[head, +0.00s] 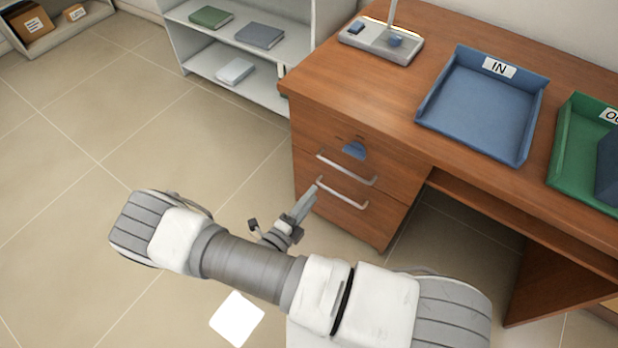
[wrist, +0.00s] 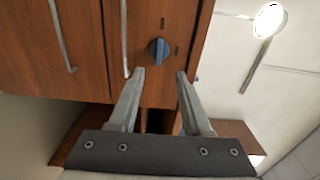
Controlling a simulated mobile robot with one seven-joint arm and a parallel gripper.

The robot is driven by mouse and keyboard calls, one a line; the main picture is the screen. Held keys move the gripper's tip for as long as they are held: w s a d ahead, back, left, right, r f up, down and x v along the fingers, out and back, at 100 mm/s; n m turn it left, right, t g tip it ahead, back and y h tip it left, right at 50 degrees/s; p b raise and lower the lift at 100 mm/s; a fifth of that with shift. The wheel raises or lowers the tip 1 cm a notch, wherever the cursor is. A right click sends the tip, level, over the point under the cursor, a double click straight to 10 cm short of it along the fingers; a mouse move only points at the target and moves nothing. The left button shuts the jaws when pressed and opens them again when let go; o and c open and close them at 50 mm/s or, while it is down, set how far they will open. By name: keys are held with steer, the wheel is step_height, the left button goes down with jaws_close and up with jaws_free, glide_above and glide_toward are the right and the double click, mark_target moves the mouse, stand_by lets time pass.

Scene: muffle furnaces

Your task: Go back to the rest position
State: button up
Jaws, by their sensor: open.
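My gripper (wrist: 159,74) is open and empty, its two fingers apart in the wrist view. In the head view my gripper (head: 307,197) is in front of the desk's drawer unit, near the lower drawer handle (head: 343,193). A blue knob (head: 355,149) sits on the top drawer front, above the upper handle (head: 346,167). In the wrist view the knob (wrist: 159,50) shows beyond and between the fingertips, with clear space around it. I cannot tell from the head view whether a finger touches the lower handle.
The wooden desk (head: 345,75) carries a blue IN tray (head: 480,105), a green tray (head: 565,150) and a lamp base (head: 382,42). A grey shelf (head: 265,85) with books stands left of it. The tiled floor at left is clear. A white square (head: 237,319) shows below my arm.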

steer(key=shift+r, duration=0.1)
steer(key=s+d+r+m+g+y, duration=0.1)
steer(key=s+d+r+m+g, duration=0.15)
steer(key=r+m+g, duration=0.45)
steer(key=s+d+r+m+g+y, duration=0.1)
steer(key=d+r+m+g, duration=0.25)
steer(key=r+m, duration=0.75)
steer(key=s+d+r+m+g+y, duration=0.1)
steer(key=d+r+m+g, duration=0.5)
steer(key=m, duration=0.6)
steer(key=s+r+m+t+y+p, duration=0.2)
steer(key=s+r+m+p, duration=0.1)
steer(key=r, duration=0.6)
steer(key=s+r+m+t+y+p, duration=0.3)
steer(key=r+m+p, duration=0.2)
steer(key=r+m, duration=0.3)
steer(key=s+r+m+t+y+p, duration=0.2)
steer(key=r+m, duration=0.4)
steer(key=r, duration=0.5)
steer(key=shift+s+d+y+p, duration=0.25)
steer(key=shift+s+p, duration=0.2)
steer(key=shift+p, duration=0.75)
steer(key=shift+r+t, duration=0.1)
steer(key=shift+t, duration=0.15)
